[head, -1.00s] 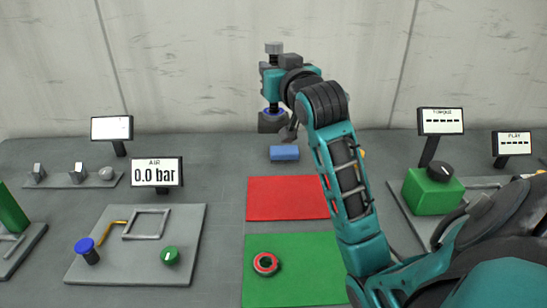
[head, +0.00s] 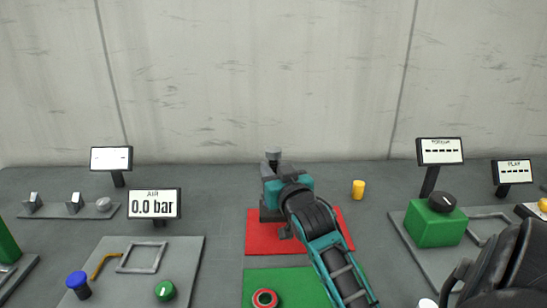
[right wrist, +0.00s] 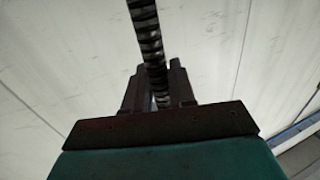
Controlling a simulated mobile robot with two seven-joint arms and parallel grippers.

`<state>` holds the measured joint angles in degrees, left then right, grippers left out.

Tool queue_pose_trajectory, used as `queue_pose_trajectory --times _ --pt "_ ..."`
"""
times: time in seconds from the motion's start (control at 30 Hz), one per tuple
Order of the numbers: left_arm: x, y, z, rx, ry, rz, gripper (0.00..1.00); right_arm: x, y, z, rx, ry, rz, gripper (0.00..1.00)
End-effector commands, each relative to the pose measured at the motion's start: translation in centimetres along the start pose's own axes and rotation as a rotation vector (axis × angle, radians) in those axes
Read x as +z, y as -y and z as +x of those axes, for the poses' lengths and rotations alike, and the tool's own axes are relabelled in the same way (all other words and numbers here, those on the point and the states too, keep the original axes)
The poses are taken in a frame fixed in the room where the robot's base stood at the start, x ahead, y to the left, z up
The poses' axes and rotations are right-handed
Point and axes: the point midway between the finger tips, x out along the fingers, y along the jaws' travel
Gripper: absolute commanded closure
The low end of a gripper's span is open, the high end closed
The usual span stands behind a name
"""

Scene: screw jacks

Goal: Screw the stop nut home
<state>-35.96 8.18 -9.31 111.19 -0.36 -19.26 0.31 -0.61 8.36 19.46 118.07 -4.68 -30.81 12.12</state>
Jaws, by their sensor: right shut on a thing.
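My right gripper (head: 272,188) is shut on a screw jack, whose grey cap (head: 273,153) sticks up above the jaws. In the right wrist view the jack's dark threaded spindle (right wrist: 150,35) runs up between the fingers (right wrist: 160,92). The jack's dark base shows partly below the gripper, in front of the red mat (head: 258,238); I cannot tell whether it touches the mat. A red ring with a dark centre (head: 264,299) lies on the green mat (head: 290,280); I cannot tell whether it is the stop nut. My left gripper is not in view.
A yellow cylinder (head: 358,189) stands right of the red mat. On the left is a grey panel (head: 130,285) with blue and green knobs and the AIR display (head: 154,203) reading 0.0 bar. A green box with a black knob (head: 433,227) stands on the right.

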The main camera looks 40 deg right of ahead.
Motion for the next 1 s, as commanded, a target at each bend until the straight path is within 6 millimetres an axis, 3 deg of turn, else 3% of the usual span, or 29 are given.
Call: queue_pose_trajectory --times 0.33,0.7,1.0 --pt "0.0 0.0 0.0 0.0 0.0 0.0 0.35 -0.3 0.0 0.0 -0.001 -0.014 0.0 1.0" --pt "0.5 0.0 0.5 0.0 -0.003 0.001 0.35 3.8 0.0 0.0 -0.001 -0.012 0.001 1.0" --pt "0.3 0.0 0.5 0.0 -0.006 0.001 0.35 3.9 0.0 0.0 -0.001 -0.014 0.0 1.0"
